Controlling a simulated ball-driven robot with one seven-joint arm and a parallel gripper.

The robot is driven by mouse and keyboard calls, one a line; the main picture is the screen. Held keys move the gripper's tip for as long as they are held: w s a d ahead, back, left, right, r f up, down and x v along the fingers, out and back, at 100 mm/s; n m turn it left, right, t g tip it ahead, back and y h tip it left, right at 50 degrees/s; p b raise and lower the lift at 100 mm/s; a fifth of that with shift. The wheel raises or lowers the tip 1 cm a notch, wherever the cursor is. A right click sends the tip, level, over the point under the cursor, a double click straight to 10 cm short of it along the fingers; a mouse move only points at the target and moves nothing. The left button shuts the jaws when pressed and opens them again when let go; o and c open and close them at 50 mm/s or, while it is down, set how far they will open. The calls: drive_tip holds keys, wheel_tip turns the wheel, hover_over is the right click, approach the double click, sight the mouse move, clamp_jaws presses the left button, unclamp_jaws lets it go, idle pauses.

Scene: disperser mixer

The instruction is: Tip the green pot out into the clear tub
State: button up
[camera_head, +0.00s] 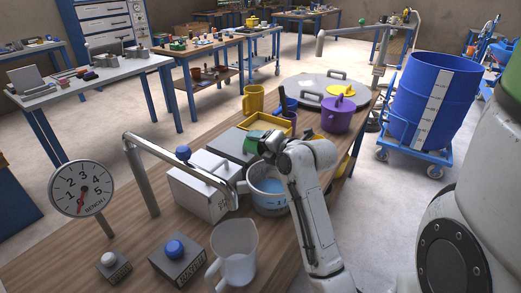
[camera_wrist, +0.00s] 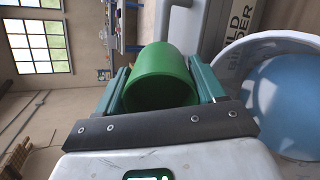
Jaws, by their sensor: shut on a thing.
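My gripper (camera_head: 256,144) is shut on the green pot (camera_wrist: 163,75), with a finger on each side of it in the wrist view. In the head view the green pot (camera_head: 258,146) shows small and partly hidden by my gripper. It is above the bench and looks tilted; how far I cannot tell. The clear tub (camera_head: 254,188) stands on the bench below and slightly right of the pot, partly hidden by my arm. Something blue shows inside it. In the wrist view the tub (camera_wrist: 232,66) is at the right, beside the pot and apart from it. The pot's contents are not clear.
A white box (camera_head: 196,195) and a bent metal pipe (camera_head: 150,150) stand left of the tub. A clear jug (camera_head: 235,255) is in front. A yellow tray (camera_head: 283,122), yellow mug (camera_head: 253,99) and purple pot (camera_head: 337,117) stand behind. A blue drum (camera_head: 420,95) is right.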

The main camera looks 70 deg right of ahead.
drive_tip(key=shift+s+a+f+t+h+b, duration=0.15)
drive_tip(key=shift+f+t+h+b, duration=0.45)
drive_tip(key=shift+b, duration=2.3)
drive_tip(key=shift+s+a+f+t+h+b, duration=0.25)
drive_tip(key=shift+t+b, duration=0.65)
drive_tip(key=shift+b, duration=1.95)
drive_tip(key=t+b, duration=0.1)
drive_tip(key=b, duration=0.3)
drive_tip(key=t+h+b, duration=0.1)
drive_tip(key=b, duration=0.3)
drive_tip(key=t+h+b, duration=0.1)
drive_tip(key=b, duration=0.3)
drive_tip(key=shift+s+r, duration=0.25)
drive_tip(key=shift+s, duration=0.1)
drive_tip(key=shift+a+r+t+b, duration=0.15)
drive_tip(key=shift+t+b, duration=0.15)
drive_tip(key=shift+b, duration=0.3)
drive_tip(key=shift+w+p, duration=0.1)
drive_tip(key=shift+p, duration=0.2)
